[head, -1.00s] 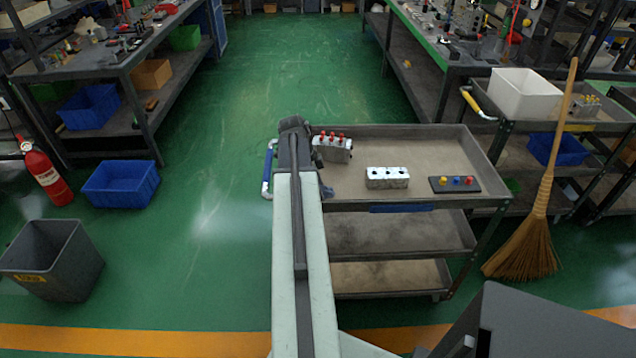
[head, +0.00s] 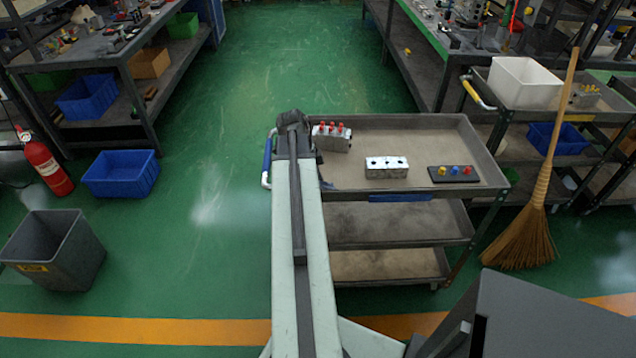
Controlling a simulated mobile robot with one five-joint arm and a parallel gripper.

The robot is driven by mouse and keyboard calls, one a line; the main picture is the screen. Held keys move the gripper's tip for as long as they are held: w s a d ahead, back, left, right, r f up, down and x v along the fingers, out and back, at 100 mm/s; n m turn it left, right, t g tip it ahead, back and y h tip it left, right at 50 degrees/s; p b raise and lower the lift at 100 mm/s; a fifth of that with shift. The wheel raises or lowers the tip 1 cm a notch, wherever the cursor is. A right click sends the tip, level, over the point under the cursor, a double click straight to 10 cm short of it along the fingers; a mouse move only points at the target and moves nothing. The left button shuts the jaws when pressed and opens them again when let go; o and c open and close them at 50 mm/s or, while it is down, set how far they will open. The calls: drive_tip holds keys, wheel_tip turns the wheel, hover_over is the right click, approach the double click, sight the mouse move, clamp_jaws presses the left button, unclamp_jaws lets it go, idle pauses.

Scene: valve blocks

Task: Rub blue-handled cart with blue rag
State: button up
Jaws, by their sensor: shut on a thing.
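The blue-handled cart (head: 430,150) is a grey three-tier cart right of centre, with its blue handle (head: 267,155) at its left end, partly behind my arm. My gripper (head: 320,176) is mostly hidden behind my arm, low over the left part of the cart's top tray. It is shut on the blue rag (head: 326,184), of which only a small dark blue piece shows to the right of my arm, at the tray's near left. Whether the rag is pressed on the tray cannot be told for sure.
On the top tray stand a valve block with red knobs (head: 331,137), a silver block with holes (head: 386,168) and a dark plate with coloured knobs (head: 455,173). A broom (head: 530,220) stands at right, by a yellow-handled cart (head: 478,94).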

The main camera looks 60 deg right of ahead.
drive_tip(key=shift+r+p, duration=2.25)
drive_tip(key=shift+r, duration=0.35)
wheel_tip(320, 180, up, 3)
drive_tip(key=p, duration=0.3)
drive_tip(key=shift+r, duration=0.15)
drive_tip(key=shift+s, duration=0.1)
